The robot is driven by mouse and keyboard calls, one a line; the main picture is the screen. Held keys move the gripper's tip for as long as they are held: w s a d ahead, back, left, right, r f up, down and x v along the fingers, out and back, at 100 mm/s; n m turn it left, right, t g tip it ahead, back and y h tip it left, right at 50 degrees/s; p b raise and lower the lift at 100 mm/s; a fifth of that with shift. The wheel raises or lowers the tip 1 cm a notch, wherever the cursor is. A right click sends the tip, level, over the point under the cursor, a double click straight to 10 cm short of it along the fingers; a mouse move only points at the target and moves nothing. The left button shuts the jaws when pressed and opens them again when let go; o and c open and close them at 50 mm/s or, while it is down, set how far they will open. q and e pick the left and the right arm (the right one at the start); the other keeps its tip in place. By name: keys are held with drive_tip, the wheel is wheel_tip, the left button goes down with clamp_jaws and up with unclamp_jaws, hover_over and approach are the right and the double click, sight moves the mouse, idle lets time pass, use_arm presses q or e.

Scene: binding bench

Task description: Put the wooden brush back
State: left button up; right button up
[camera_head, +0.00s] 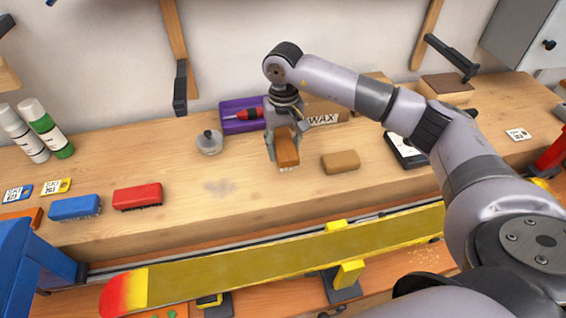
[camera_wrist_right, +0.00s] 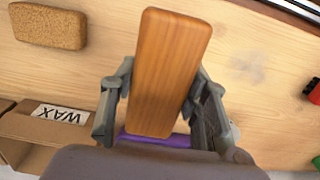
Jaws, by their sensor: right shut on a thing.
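The wooden brush (camera_head: 287,150) is held in my right gripper (camera_head: 285,148), above the bench in the head view. Its brown wood-grained back fills the middle of the right wrist view (camera_wrist_right: 165,75), with the fingers of my right gripper (camera_wrist_right: 162,105) on both sides. Pale bristles show at its lower end in the head view. A purple tray (camera_head: 238,126) lies just behind and left of the gripper, with a red-handled tool (camera_head: 243,114) in it. My left gripper does not show.
A cork block (camera_head: 341,161) lies right of the held brush. A WAX box (camera_head: 325,108) stands behind. A yellow ski (camera_head: 270,262) runs along the front.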

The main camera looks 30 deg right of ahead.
drive_tip(key=p, duration=0.1)
hover_over(283, 177)
wheel_tip(283, 177, down, 5)
drive_tip(key=shift+r, duration=0.1)
wheel_tip(283, 177, down, 4)
drive_tip(key=shift+r+p, duration=0.2)
drive_tip(key=shift+p, duration=0.5)
drive_tip(key=shift+f, duration=0.4)
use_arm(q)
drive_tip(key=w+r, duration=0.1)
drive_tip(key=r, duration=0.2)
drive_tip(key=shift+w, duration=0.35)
use_arm(e)
drive_tip(key=shift+f, duration=0.1)
drive_tip(key=o, duration=1.1)
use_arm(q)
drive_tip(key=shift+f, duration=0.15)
